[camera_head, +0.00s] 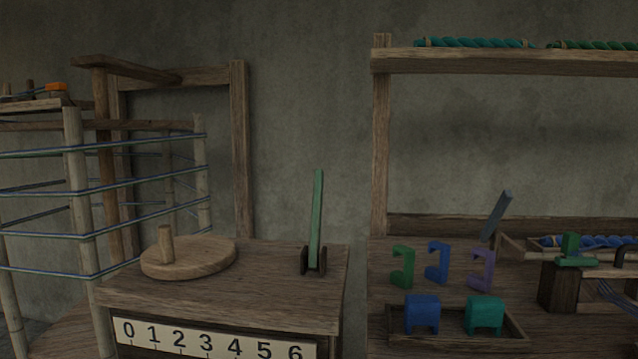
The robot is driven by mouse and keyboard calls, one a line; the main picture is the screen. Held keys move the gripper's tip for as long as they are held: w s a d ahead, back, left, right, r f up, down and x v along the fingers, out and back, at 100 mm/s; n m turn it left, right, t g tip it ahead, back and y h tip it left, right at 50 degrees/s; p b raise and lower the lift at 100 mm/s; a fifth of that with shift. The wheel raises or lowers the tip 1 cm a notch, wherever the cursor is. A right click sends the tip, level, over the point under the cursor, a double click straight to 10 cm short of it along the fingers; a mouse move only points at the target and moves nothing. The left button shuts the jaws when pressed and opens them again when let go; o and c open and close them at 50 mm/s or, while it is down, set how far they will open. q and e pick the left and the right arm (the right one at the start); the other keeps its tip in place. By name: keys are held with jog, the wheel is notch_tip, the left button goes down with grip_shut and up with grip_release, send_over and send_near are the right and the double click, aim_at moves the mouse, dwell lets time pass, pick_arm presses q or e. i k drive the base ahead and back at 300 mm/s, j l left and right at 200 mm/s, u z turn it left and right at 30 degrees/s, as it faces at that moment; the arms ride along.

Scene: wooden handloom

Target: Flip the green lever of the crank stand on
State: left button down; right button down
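The crank stand (285,285) is a wooden block at the lower middle. The green lever (317,215) rises from a small dark bracket (313,261) at the right of its top. The lever is nearly upright, its tip leaning slightly to the right. A round wooden crank disc (205,260) with a peg handle (166,243) lies on the left of the top. A number scale (211,339) marked 0 to 6 is on the front face. Neither of my grippers shows in this view.
A warping frame with blue threads (65,190) stands at left. At right, a loom table (385,335) holds green, blue and purple hooks (437,262), a tray (515,328) with two blocks, and a grey lever (496,215). A narrow gap separates it from the stand.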

aim_at(316, 210)
jog(key=i+j+z, duration=0.3)
jog(key=j, duration=0.3)
jog(key=i+j+z, duration=0.15)
jog(key=j, duration=0.2)
jog(key=i+j+z, duration=0.15)
jog(key=j, duration=0.2)
